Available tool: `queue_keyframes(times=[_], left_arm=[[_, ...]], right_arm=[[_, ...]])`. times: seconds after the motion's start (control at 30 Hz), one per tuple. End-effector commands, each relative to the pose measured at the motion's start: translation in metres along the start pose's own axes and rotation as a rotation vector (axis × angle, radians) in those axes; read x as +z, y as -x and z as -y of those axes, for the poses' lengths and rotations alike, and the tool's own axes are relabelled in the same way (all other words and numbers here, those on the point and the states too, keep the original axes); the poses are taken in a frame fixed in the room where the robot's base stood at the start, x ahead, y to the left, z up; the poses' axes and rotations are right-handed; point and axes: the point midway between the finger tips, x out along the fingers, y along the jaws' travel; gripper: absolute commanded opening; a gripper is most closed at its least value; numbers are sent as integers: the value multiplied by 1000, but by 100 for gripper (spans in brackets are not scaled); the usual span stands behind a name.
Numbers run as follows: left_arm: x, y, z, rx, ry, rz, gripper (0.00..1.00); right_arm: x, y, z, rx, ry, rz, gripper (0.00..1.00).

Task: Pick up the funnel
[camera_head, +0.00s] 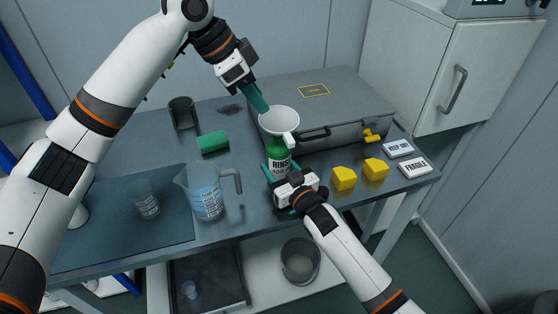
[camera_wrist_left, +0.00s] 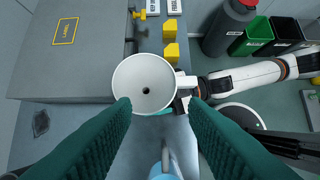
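The white funnel (camera_head: 279,122) stands at the top of a green bottle (camera_head: 280,164) labelled RINSE, with a white tab at its right side. My left gripper (camera_head: 256,98) is above and behind the funnel's rim with teal fingers. In the left wrist view the funnel (camera_wrist_left: 144,84) lies just beyond and between the spread fingertips (camera_wrist_left: 161,101), which are apart and hold nothing. My right gripper (camera_head: 280,172) is low at the bottle, with a teal finger along the bottle's left side; its other finger is mostly hidden. The funnel's spout is hidden.
A grey case (camera_head: 345,92) stands behind the funnel. Yellow blocks (camera_head: 344,178) and white sign plates (camera_head: 414,166) lie to the right, near the table's front edge.

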Motion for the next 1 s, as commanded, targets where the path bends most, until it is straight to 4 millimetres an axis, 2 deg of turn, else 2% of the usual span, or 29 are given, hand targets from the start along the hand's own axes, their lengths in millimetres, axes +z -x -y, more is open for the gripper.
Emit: queue_keyframes(times=[0.17,0.4,0.6,0.77,1.0], left_arm=[[17,-9,18,19,-277,-97,40],[42,-25,56,14,-960,-383,40],[52,-31,73,-44,-1376,-602,40],[52,-34,77,-82,-1521,-688,40],[35,-64,64,-92,-1543,-702,40]], right_arm=[[-1,0,0,0,0,-1,23],[-1,0,0,0,0,-2,23],[-1,0,0,0,0,-2,23],[-1,0,0,0,0,-2,23],[-1,0,0,0,0,-1,23]])
